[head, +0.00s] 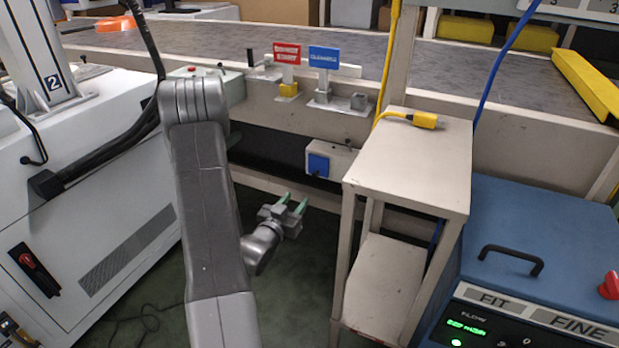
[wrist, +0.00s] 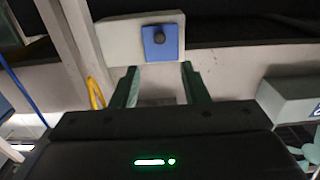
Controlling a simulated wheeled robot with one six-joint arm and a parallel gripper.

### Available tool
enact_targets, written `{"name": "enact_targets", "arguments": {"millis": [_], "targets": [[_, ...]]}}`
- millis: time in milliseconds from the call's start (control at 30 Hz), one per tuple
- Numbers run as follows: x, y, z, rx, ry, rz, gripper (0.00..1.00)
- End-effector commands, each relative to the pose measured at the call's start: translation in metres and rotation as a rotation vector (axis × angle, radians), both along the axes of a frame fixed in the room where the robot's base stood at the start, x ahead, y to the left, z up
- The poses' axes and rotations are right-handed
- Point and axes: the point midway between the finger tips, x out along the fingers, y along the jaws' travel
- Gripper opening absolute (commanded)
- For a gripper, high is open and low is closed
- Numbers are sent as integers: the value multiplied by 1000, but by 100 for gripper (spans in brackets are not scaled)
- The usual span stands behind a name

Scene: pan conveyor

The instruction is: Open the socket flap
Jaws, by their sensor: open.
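The socket flap (head: 318,165) is a blue square on the face of a pale socket box (head: 341,158) fixed low under the conveyor edge. In the wrist view the flap (wrist: 152,50) shows a dark round knob (wrist: 159,38) and appears to lie flat against its box (wrist: 115,42). My gripper (head: 292,203) is open and empty, its green fingers pointing toward the box from below and a little left in the head view. In the wrist view my gripper (wrist: 160,74) has its fingers on either side of the flap's line, apart from it. No socket holes show.
A pale stand (head: 415,150) with a yellow plug (head: 424,120) on top is just right of the box. A blue machine (head: 540,240) stands farther right, a white cabinet (head: 110,190) left. Yellow and blue cables hang near the stand. The floor below my gripper looks clear.

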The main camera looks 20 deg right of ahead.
Motion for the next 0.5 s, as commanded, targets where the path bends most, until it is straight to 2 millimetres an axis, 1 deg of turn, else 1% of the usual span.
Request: {"name": "enact_targets", "arguments": {"millis": [167, 400, 500], "targets": [[19, -24, -1, 0, -4, -3, 41], [53, -64, -1, 0, -4, -1, 41], [65, -77, -1, 0, -3, 0, 41]]}}
